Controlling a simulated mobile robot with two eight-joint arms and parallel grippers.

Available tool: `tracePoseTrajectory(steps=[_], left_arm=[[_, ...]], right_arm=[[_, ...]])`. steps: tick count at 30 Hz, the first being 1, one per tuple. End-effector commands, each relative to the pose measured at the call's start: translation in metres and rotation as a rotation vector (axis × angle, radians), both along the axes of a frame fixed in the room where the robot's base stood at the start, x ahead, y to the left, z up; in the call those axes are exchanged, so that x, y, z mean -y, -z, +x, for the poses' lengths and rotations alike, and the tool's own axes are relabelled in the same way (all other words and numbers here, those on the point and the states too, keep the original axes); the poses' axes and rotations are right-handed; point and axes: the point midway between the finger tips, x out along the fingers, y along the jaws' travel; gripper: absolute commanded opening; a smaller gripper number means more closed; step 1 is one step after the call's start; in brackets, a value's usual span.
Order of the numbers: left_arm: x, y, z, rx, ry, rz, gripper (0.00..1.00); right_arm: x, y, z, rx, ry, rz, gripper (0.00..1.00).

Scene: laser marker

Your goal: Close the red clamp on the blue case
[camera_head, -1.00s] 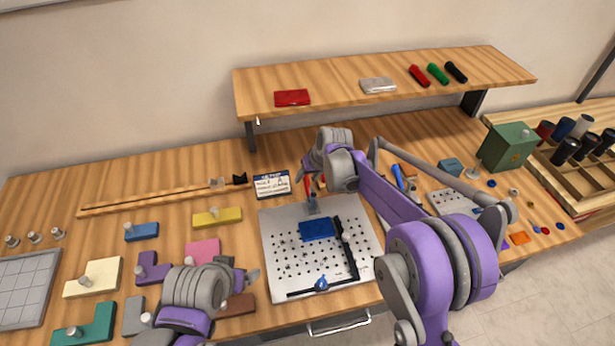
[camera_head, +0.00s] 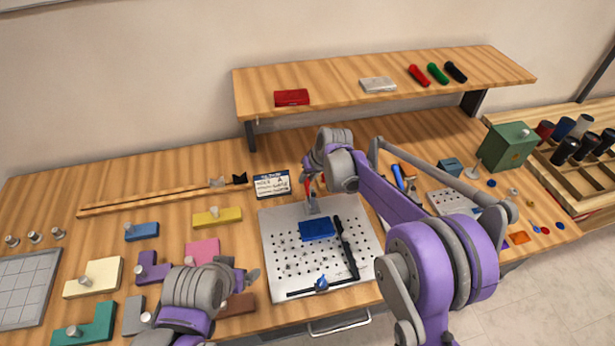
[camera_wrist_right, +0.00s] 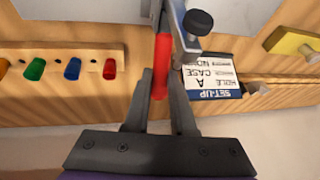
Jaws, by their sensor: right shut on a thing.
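The blue case (camera_head: 317,230) lies on the perforated metal plate (camera_head: 275,270), against a black rail on its right. The red clamp handle (camera_head: 307,187) stands upright at the plate's back edge, just behind the case, with its grey metal body (camera_head: 312,206) below it. My right gripper (camera_wrist_right: 160,100) is shut around the red clamp handle (camera_wrist_right: 161,66); the handle shows between its two fingers in the right wrist view. The clamp's black-tipped arm (camera_wrist_right: 198,21) shows there too. My left gripper (camera_head: 250,279) is at the lower left, over the table left of the plate; its fingers are too unclear to judge.
A setup card (camera_head: 271,185) stands behind the plate at left. Coloured blocks, such as a yellow one (camera_head: 225,216), lie left of the plate. A wooden shelf (camera_head: 330,93) spans the back. A green box (camera_head: 507,147) stands at right.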

Motion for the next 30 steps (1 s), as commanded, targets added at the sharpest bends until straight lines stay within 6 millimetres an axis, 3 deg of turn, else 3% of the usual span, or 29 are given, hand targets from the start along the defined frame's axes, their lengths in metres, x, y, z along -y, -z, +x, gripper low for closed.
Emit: tracePoseTrajectory(steps=[25, 30], left_arm=[[0.0, -0.0009, 0.0005, 0.001, 0.0, 0.0, 0.86], [0.0, 0.0088, -0.005, -0.01, 0.0, 0.0, 0.86]], right_arm=[[-0.0005, -0.0035, 0.003, 0.011, 0.002, 0.005, 0.0], [0.0013, -0.0046, -0.0037, 0.082, 0.001, 0.028, 0.0]])
